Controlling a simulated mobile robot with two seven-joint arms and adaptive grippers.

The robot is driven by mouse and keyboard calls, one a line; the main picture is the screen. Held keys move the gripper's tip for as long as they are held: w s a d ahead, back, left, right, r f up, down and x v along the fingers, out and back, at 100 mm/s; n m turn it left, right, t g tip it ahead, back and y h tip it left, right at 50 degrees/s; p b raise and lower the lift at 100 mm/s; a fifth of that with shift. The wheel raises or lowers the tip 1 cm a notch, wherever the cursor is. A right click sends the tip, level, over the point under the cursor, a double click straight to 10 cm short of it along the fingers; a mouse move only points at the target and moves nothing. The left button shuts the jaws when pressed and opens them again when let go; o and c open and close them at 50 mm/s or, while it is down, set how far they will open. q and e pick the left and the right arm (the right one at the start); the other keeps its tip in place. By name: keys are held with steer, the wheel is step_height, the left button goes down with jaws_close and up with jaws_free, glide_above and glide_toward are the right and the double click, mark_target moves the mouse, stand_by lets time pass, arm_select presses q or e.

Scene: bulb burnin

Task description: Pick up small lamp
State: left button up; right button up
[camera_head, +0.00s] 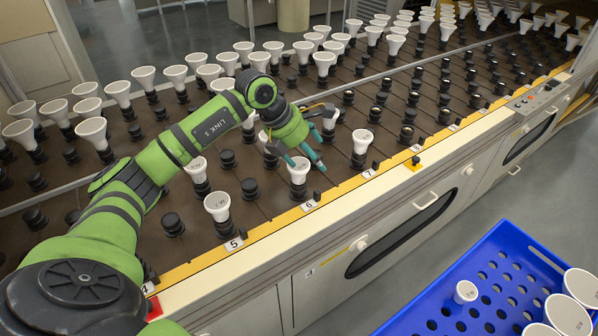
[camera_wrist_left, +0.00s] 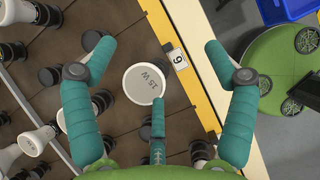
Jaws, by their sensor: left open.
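A white lamp (camera_head: 298,172) stands upright in a black socket in the front row at number 6. In the left wrist view its round white face (camera_wrist_left: 144,84) reads 15 W. My left gripper (camera_head: 306,164) is open above this lamp. In the wrist view the lamp face lies between the spread teal fingers of the gripper (camera_wrist_left: 158,55), with the middle finger overlapping its lower edge. I cannot tell whether that finger touches it. Other front-row lamps stand at number 5 (camera_head: 217,206) and number 7 (camera_head: 362,140). My right gripper is not in view.
A blue perforated crate (camera_head: 505,243) at the lower right holds a small white lamp (camera_head: 466,292) and several larger ones. The brown rack (camera_head: 265,208) has many lamps and empty black sockets behind. A yellow edge strip (camera_head: 345,188) and cabinet front run along it.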

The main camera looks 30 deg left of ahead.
mark_target(298, 164)
arm_select(q)
steer(key=shift+g+y, duration=0.3)
steer(key=shift+y, duration=0.5)
steer(key=a, duration=0.4)
steer(key=shift+s+a+r, duration=0.15)
steer(key=shift+s+r, duration=0.15)
steer(key=shift+s, duration=0.1)
steer(key=shift+a+f, duration=0.15)
steer(key=shift+f, duration=0.15)
steer(key=p+x, duration=0.1)
steer(key=x, duration=0.5)
steer(key=shift+f+p, duration=0.3)
steer(key=shift+f, duration=0.05)
steer(key=c, duration=1.3)
